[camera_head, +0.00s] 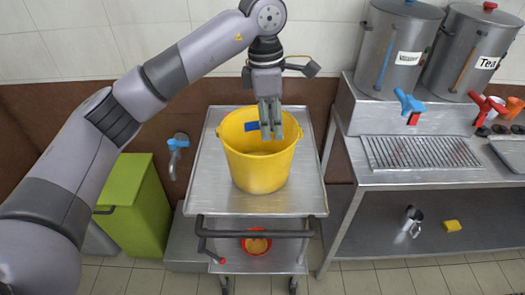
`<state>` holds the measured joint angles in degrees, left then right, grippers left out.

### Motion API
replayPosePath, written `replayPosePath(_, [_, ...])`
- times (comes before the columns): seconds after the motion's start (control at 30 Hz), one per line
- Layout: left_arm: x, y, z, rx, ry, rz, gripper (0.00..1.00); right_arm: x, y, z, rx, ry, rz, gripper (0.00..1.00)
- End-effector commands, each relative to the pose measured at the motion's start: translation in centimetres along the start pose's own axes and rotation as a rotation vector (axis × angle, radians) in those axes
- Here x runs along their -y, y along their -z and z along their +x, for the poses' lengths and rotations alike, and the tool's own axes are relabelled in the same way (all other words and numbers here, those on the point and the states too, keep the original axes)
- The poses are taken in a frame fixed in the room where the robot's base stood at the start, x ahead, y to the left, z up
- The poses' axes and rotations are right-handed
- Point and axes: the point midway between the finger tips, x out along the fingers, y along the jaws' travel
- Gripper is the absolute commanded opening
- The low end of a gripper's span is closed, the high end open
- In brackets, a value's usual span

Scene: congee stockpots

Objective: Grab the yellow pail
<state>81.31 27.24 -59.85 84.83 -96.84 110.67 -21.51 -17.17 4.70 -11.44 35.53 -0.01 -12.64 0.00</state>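The yellow pail (262,172) stands upright on the top shelf of a metal cart (305,200). A small blue patch shows at its back rim, beside my gripper. My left gripper (271,134) points down at the pail's far side, with its fingertips over or inside the mouth. The fingers look close together, but I cannot tell whether they are shut on the rim or apart from it. My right gripper is not in view.
Metal stockpots (396,45) stand at the right, above a steel counter with a drip grate (420,152). A green cabinet (135,200) is at the left, near a blue-handled wall tap (178,143). A red bowl (256,245) is on the cart's lower shelf.

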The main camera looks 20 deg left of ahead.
Motion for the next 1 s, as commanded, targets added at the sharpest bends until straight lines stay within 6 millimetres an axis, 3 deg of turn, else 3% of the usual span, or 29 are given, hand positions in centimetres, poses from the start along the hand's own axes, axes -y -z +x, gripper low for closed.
replayPosePath(0.07, [-0.7, 1.6, -1.1, -0.065, -0.026, -0.016, 0.29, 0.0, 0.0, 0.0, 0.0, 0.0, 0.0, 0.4])
replayPosePath(0.17, [-0.9, 2.4, -1.1, -0.098, -0.035, -0.024, 0.29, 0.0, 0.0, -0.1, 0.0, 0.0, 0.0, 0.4])
replayPosePath(0.7, [-1.1, 3.4, 9.0, -0.098, -0.03, -0.025, 0.29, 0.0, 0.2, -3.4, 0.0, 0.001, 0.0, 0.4])
replayPosePath(1.0, [-1.3, 3.9, 11.3, -0.097, -0.03, -0.025, 0.29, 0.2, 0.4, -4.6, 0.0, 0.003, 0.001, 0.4])
